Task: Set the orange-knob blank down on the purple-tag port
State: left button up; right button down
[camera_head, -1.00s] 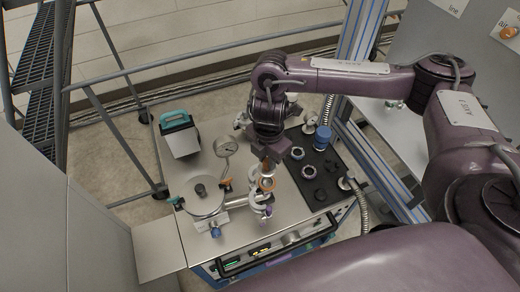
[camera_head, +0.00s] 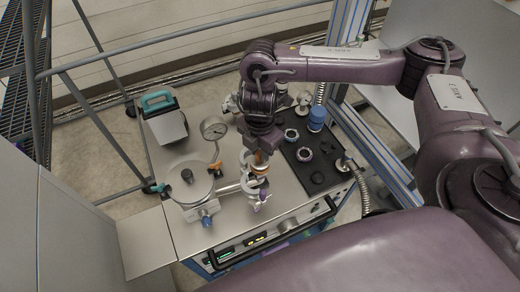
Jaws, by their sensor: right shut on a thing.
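My right gripper (camera_head: 261,147) comes down from above onto the steel bench top and is shut on the orange-knob blank (camera_head: 260,163). Only a little orange shows below the fingers; the rest of the blank is hidden or too small to make out. Directly below it are pale ring-shaped port fittings, with a purple tag (camera_head: 263,196) on the nearest one, the purple-tag port (camera_head: 255,186). The blank appears just over or at these fittings; I cannot tell whether it touches. My left gripper is out of view.
A round steel vessel (camera_head: 190,184) with a black knob stands left of the ports. A dial gauge (camera_head: 214,128) rises behind. A black mat (camera_head: 318,164) with several fittings and a blue cylinder (camera_head: 317,119) lie right. A teal-handled box (camera_head: 166,122) stands back left.

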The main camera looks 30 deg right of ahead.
jog(key=shift+p, duration=0.3)
dwell(0.4)
jog(key=shift+f+b, duration=0.4)
jog(key=shift+f, duration=0.25)
dwell(0.5)
jog(key=c, duration=1.1)
grip_release()
jog(key=shift+c, duration=0.2)
notch_tip(320, 180, up, 8)
jog(key=shift+f+p, duration=0.15)
jog(key=shift+p, duration=0.75)
notch_tip(320, 180, up, 7)
jog(key=p, duration=0.8)
